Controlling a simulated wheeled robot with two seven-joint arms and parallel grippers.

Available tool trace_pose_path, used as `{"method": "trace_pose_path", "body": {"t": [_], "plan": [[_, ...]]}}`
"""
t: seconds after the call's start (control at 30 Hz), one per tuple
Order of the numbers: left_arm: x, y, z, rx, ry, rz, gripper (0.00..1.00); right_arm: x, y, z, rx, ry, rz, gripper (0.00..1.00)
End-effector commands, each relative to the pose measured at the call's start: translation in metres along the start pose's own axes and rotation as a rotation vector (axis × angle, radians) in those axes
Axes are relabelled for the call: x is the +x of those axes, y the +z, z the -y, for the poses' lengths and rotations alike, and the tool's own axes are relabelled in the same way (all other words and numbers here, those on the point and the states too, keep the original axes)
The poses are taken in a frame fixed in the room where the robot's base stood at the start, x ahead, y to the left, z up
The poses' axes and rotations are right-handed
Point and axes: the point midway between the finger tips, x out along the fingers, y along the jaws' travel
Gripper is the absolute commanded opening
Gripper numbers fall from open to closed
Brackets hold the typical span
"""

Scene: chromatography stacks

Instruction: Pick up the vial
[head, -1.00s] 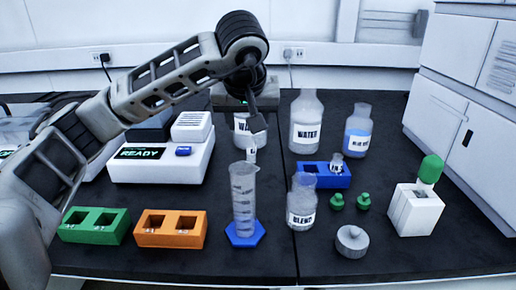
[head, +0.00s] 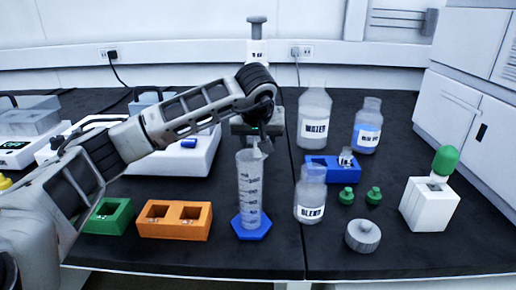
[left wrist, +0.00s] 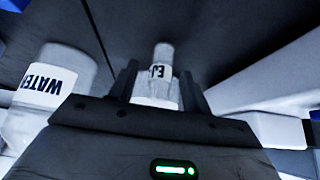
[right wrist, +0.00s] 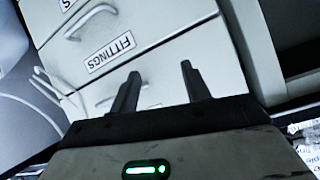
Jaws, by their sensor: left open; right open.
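A small clear vial (head: 346,157) with a label stands in the right part of the blue rack (head: 316,168). My left gripper (head: 261,142) is open in front of the vertical white device, just above the graduated cylinder (head: 250,190) and left of the vial; the arm partly hides its jaws. In the left wrist view its fingers (left wrist: 158,78) stand apart, with a pale labelled cylindrical object (left wrist: 160,75) between them; I cannot tell whether they touch it. My right gripper (right wrist: 158,85) is open and empty in the right wrist view, facing drawers, and is outside the head view.
The WATER bottle (head: 314,118) and a blue-liquid bottle (head: 367,125) stand behind. Orange (head: 174,222) and green racks (head: 107,217) are left.

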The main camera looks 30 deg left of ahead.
Motion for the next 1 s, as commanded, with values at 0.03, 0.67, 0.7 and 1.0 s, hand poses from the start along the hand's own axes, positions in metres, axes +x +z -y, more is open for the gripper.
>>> {"method": "trace_pose_path", "body": {"t": [0.03, 0.67, 0.7, 1.0], "plan": [[0.0, 0.0, 0.0, 0.0, 0.001, 0.0, 0.48, -0.001, 0.001, 0.001, -0.002, -0.002, 0.001, 0.47], [-0.001, -0.001, 0.0, -0.001, 0.001, -0.001, 0.0, -0.001, 0.006, -0.002, 0.0, 0.004, 0.018, 0.47], [-0.002, -0.002, 0.0, -0.001, 0.001, -0.001, 0.0, -0.001, 0.006, -0.002, 0.001, 0.004, 0.018, 0.47], [-0.012, -0.007, -0.021, 0.001, 0.003, 0.001, 0.0, -0.001, 0.003, -0.004, 0.005, 0.014, 0.039, 0.47]]}}
